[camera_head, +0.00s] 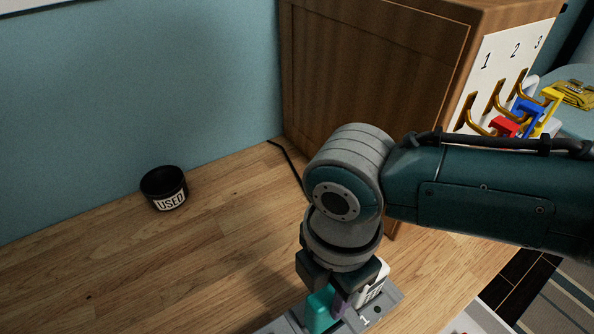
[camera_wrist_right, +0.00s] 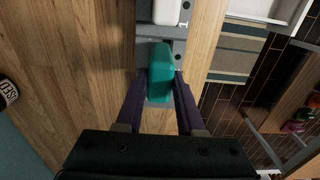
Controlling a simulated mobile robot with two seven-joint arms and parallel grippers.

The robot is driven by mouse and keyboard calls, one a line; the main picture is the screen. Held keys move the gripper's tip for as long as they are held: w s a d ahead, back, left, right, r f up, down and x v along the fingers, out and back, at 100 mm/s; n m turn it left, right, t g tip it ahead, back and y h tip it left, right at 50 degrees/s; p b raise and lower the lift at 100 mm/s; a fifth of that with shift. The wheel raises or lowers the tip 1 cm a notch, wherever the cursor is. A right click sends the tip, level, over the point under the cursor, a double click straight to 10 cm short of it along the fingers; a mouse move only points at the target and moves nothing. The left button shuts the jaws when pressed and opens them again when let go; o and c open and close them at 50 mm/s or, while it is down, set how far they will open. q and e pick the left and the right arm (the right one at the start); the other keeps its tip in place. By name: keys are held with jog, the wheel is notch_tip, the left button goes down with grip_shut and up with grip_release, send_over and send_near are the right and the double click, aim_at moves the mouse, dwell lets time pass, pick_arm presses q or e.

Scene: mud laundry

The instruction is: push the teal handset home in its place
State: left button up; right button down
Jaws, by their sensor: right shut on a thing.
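The teal handset (camera_head: 319,310) is at the grey dock (camera_head: 388,300) at the bottom of the head view, partly hidden by my right gripper (camera_head: 331,297). In the right wrist view the teal handset (camera_wrist_right: 160,72) stands between the two dark purple fingers of my right gripper (camera_wrist_right: 162,88), which is shut on it. The handset is over the grey dock (camera_wrist_right: 200,35) in that view. I cannot tell how deep it sits in its place. My left gripper is not in view.
A white handset (camera_head: 374,282) stands in the dock beside my gripper. A black cup labelled USED (camera_head: 164,188) is on the wooden counter (camera_head: 110,260) at left. A wooden cabinet (camera_head: 375,55) with numbered hooks stands behind. The counter's middle left is clear.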

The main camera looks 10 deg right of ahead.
jog(key=shift+f, duration=0.15)
jog(key=shift+f+b, duration=0.45)
jog(key=shift+b, duration=0.05)
dwell(0.4)
jog(key=shift+f, duration=0.1)
dwell(0.9)
jog(key=shift+f, duration=0.3)
dwell(0.6)
jog(key=shift+f+b, duration=0.3)
jog(key=shift+b, duration=0.05)
dwell(0.5)
jog(key=shift+f, duration=0.2)
dwell(0.8)
jog(key=shift+c, duration=2.2)
grip_release()
